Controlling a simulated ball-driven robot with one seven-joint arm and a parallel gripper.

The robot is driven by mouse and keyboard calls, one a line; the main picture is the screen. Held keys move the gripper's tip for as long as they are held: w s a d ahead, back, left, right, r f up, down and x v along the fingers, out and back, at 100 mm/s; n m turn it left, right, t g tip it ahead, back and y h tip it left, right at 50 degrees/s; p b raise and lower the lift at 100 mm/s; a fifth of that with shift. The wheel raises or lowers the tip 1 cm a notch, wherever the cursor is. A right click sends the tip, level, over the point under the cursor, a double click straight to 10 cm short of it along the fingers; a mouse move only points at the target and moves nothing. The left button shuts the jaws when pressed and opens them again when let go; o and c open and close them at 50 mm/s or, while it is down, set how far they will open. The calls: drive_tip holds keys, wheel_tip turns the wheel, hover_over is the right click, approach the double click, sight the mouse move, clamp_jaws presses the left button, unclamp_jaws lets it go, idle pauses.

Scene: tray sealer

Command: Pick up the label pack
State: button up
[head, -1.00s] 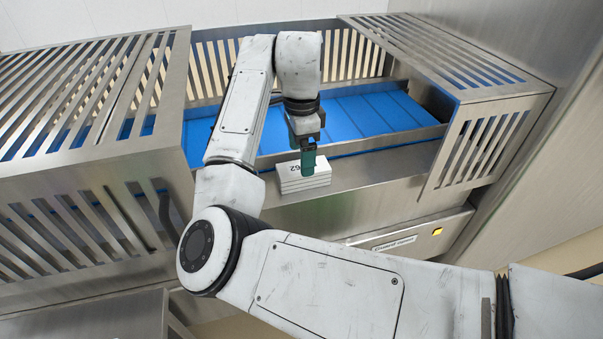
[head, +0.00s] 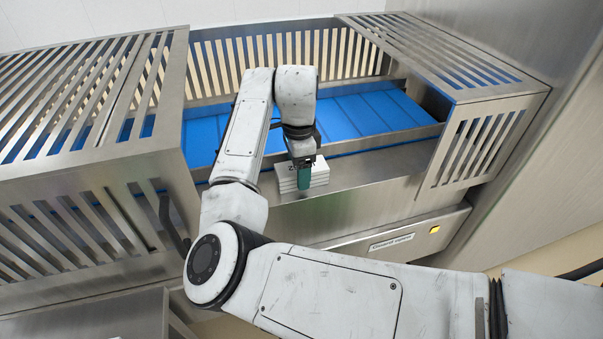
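The label pack (head: 319,175) is a white block with layered sides and dark print on top. It rests on the steel ledge in front of the blue belt. My gripper (head: 304,179) points down at the pack, and a green finger overlaps its front side in the head view. The gripper's body covers much of the pack's top. Only one finger shows clearly; the other is hidden, so I cannot tell whether the fingers touch or hold the pack.
The blue belt (head: 350,115) lies behind the ledge. Slatted steel guards stand at left (head: 95,100) and right (head: 470,140). The ledge (head: 380,168) right of the pack is clear. A lit yellow button (head: 434,229) sits on the front panel.

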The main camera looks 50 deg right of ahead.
drive_tip(key=c, duration=0.7)
drive_tip(key=shift+c, duration=0.4)
drive_tip(key=shift+r, duration=0.15)
